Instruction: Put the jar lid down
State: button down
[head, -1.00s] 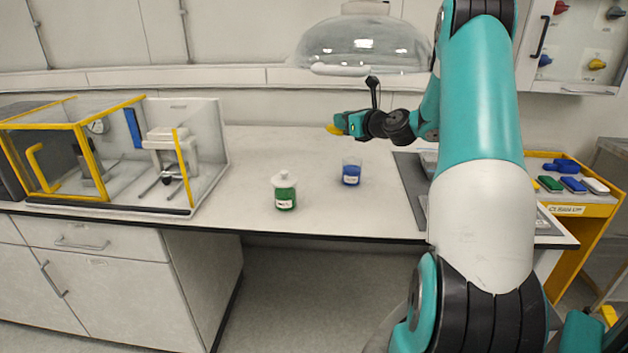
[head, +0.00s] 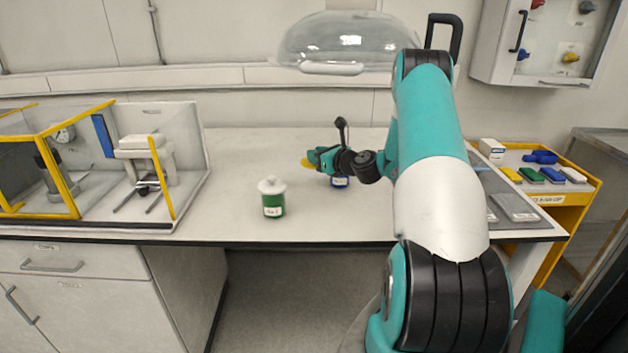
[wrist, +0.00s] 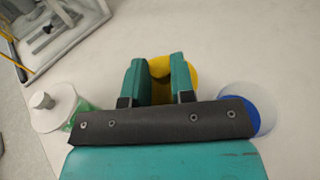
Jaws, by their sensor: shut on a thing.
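My gripper (head: 317,158) is shut on a yellow jar lid (head: 307,163), low over the bench. In the wrist view the lid (wrist: 161,68) shows between the two fingers (wrist: 159,75) and past the right one. I cannot tell whether the lid touches the bench. In the wrist view this open-looking blue jar (wrist: 262,100) is right of the fingers. A green jar with a white lid (head: 272,199) stands to the left, nearer the bench front.
The white bench (head: 235,160) is clear around the green jar and behind it. A yellow-framed clear enclosure (head: 160,185) with equipment stands at the left. A glass hood (head: 340,45) hangs above. A yellow cart (head: 565,205) with coloured items stands at the right.

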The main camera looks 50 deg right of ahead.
notch_tip(320, 180, down, 8)
jog(key=shift+r, duration=0.15)
dwell(0.3)
jog(key=shift+f, duration=0.45)
jog(key=c, duration=1)
grip_release()
jog(key=shift+o, duration=0.2)
jog(key=shift+r, duration=0.1)
